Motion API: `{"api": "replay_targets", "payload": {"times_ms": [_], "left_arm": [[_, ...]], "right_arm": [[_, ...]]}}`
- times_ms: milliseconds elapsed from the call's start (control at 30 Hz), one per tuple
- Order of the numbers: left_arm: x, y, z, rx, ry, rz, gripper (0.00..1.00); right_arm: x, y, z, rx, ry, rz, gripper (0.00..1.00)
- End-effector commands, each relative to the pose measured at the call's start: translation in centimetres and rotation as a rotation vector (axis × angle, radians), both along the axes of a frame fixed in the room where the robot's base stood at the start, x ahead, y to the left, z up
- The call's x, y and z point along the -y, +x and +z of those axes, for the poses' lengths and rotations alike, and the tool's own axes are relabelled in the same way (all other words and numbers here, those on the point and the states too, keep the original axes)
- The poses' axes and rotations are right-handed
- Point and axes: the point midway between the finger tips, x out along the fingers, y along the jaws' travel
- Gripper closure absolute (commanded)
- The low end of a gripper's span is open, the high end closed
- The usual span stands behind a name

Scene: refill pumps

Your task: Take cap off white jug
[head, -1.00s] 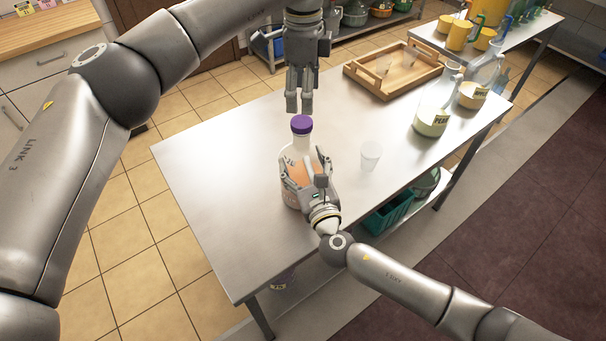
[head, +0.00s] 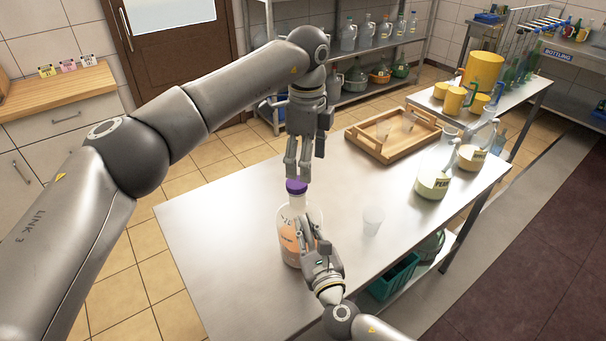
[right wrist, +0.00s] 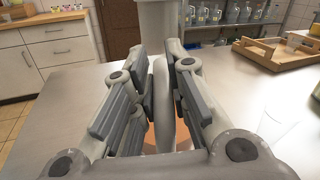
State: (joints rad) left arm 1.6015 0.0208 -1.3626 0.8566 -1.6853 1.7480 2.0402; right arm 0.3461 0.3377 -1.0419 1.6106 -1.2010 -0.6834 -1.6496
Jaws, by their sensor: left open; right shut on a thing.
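The white jug (head: 287,222) stands upright on the steel table, with an orange patch low on its side. Its purple cap (head: 297,187) is on the neck. My left gripper (head: 298,174) points down just above the cap, fingers open; I cannot tell whether the tips touch it. My right gripper (head: 307,236) is shut on the jug at its near side and hides part of it. In the right wrist view, its fingers (right wrist: 165,100) close around a pale upright part of the jug, seemingly the handle (right wrist: 168,85).
A clear cup (head: 373,221) stands right of the jug. The table's left part is clear.

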Motion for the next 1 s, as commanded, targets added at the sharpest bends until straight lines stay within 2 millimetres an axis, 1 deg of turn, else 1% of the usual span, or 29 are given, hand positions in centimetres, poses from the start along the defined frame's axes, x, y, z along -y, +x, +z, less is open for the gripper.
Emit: {"api": "replay_targets", "payload": {"times_ms": [33, 1000], "left_arm": [[0.0, 0.05, -0.12, 0.001, 0.0, -0.064, 0.34], [-0.27, 0.81, -0.06, 0.003, 0.007, -1.534, 0.34]], "right_arm": [[-0.04, -0.48, -1.68, -0.029, -0.011, 0.006, 1.0], [-0.18, -0.5, -1.65, -0.03, -0.006, 0.009, 1.0]]}}
